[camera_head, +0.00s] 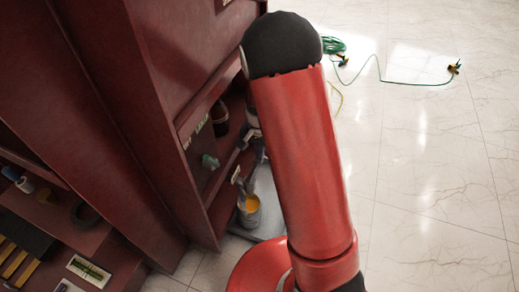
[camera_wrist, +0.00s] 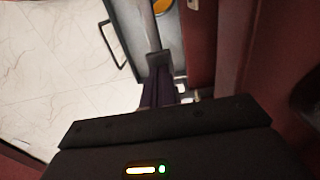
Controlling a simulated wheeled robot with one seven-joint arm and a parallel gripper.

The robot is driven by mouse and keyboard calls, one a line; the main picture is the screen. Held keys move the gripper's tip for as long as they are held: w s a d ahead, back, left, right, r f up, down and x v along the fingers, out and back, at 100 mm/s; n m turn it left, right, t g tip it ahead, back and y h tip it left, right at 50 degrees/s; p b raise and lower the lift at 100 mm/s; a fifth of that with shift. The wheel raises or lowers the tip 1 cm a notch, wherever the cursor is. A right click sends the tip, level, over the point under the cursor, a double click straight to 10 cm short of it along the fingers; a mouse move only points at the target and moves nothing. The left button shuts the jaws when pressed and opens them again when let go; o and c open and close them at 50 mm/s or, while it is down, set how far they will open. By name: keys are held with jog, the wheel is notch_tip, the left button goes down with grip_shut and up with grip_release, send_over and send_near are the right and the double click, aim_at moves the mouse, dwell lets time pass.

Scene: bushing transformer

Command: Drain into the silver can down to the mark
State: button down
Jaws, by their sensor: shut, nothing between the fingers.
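A silver can (camera_head: 249,217) with yellow-orange liquid in it stands on a grey tray (camera_head: 268,222) at the foot of the dark red cabinet. A part of its orange contents shows at the top edge of the wrist view (camera_wrist: 162,5). My gripper (camera_wrist: 159,62) is shut and empty in the wrist view, its dark fingers pointing towards a grey pipe-like part (camera_wrist: 149,25) near the can. I cannot tell whether they touch. I cannot make out a level mark.
The dark red cabinet (camera_head: 110,90) fills the left, with shelves of small objects. A white-framed piece with green in it (camera_head: 88,270) lies at lower left. A green hose (camera_head: 378,75) lies on the marble floor, which is otherwise clear to the right. The tray has a black handle (camera_wrist: 113,45).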

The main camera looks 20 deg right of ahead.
jog(key=shift+w+d+f+g+y, duration=0.15)
jog(key=shift+f+g+y, duration=0.1)
jog(key=shift+f+g, duration=0.1)
jog(key=shift+w+d+f+g+y, duration=0.1)
jog(key=shift+f+g+y, duration=0.15)
jog(key=shift+f+g, duration=0.1)
jog(key=shift+w+f+g+y+p, duration=0.1)
jog(key=shift+f+g+y+p, duration=0.35)
jog(key=shift+f+g, duration=0.25)
jog(key=shift+f+y, duration=0.25)
jog(key=shift+f, duration=0.05)
jog(key=shift+f+g+b, duration=0.3)
jog(key=shift+f, duration=0.2)
jog(key=shift+s+f, duration=0.2)
jog(key=shift+f, duration=0.05)
jog(key=shift+r, duration=0.1)
jog(key=v, duration=0.8)
jog(key=shift+w+p, duration=0.2)
jog(key=shift+p, duration=0.15)
